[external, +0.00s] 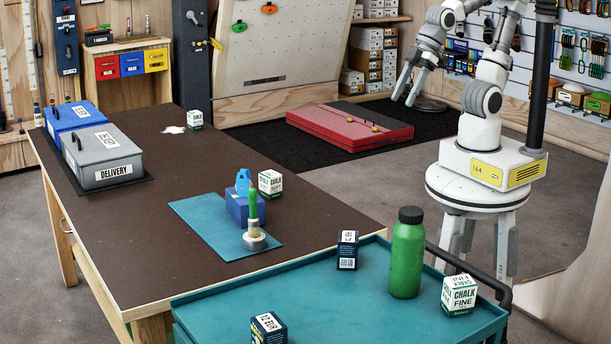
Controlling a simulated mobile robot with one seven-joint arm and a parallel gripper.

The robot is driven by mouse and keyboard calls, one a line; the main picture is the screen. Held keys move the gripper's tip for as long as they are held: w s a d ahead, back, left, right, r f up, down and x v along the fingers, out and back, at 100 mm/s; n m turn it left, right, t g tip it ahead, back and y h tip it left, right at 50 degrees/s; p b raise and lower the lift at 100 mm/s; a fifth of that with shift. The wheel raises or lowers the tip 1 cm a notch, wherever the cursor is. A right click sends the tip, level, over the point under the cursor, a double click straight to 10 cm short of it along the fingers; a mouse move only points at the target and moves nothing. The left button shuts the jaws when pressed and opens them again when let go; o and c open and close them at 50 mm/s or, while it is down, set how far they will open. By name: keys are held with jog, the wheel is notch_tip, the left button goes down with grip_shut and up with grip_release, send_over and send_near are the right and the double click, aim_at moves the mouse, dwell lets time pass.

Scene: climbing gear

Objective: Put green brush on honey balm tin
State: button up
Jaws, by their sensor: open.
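The green brush (252,208) stands about upright, handle up, over the blue mat on the brown table. Its pale lower end is at a low, round, greyish thing (256,243), which may be the honey balm tin; no label is readable. I cannot tell whether the brush rests on it or stands just behind it. My gripper (408,90) is open and empty, raised at the upper right, well away from the brush and beyond the table's right side.
A blue block (237,207) with a light-blue piece and a chalk box (270,183) stand close behind the brush. Grey (112,172) and blue delivery boxes sit at the left. A teal tray (380,310) holds a green bottle (406,258) and small boxes. The brown tabletop's middle is clear.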

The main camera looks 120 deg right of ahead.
jog(key=s+a+r, duration=0.1)
jog(key=s, duration=0.7)
jog(key=shift+s+a+r, duration=0.15)
jog(key=shift+s+a, duration=0.1)
jog(key=shift+s, duration=0.05)
dwell(0.6)
